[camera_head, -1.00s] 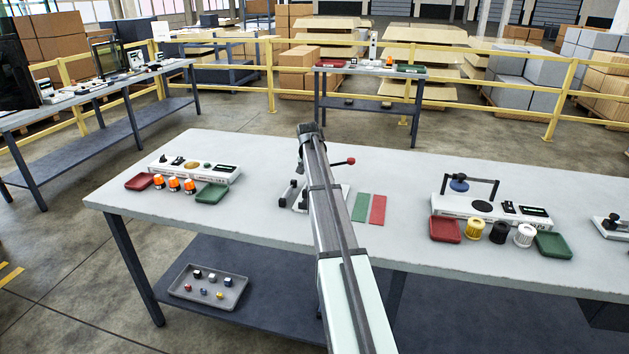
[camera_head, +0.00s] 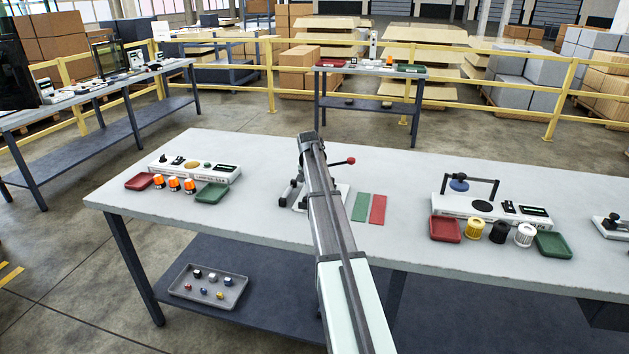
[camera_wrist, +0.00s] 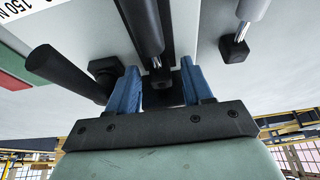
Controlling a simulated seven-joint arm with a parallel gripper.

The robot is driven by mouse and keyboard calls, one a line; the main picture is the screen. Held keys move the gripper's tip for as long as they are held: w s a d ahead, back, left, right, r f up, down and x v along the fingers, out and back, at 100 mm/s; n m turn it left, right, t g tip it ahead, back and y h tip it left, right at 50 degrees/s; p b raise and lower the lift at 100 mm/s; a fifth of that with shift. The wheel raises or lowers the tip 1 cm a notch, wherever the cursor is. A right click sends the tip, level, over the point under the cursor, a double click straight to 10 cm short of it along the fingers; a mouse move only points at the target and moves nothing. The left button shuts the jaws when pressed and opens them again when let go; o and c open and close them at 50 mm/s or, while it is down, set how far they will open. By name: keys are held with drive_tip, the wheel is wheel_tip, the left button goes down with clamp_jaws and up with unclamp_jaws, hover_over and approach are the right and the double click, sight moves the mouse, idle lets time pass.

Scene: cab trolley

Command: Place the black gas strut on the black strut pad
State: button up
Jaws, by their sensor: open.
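In the wrist view my gripper (camera_wrist: 160,88) has two blue fingers standing apart. A black strut (camera_wrist: 144,28) with a narrower rod and a dark end runs down toward the gap between them. I cannot tell whether the fingers touch it. A dark strip lies behind this strut; I cannot tell whether it is a strut pad. A grey strut (camera_wrist: 241,30) with a bright rod and black end fitting is to the right. A thick black cylinder (camera_wrist: 62,74) slants at the left, beside a black block (camera_wrist: 105,70). In the head view my arm hides the gripper.
In the head view a white base plate (camera_head: 338,199) with dark parts and a red-knobbed lever (camera_head: 350,161) is partly behind my arm. A green strip (camera_head: 361,207) and a red strip (camera_head: 377,210) lie to its right. Stations with trays stand at both sides.

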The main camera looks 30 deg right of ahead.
drive_tip(key=v, duration=1.2)
drive_tip(key=shift+r, duration=0.15)
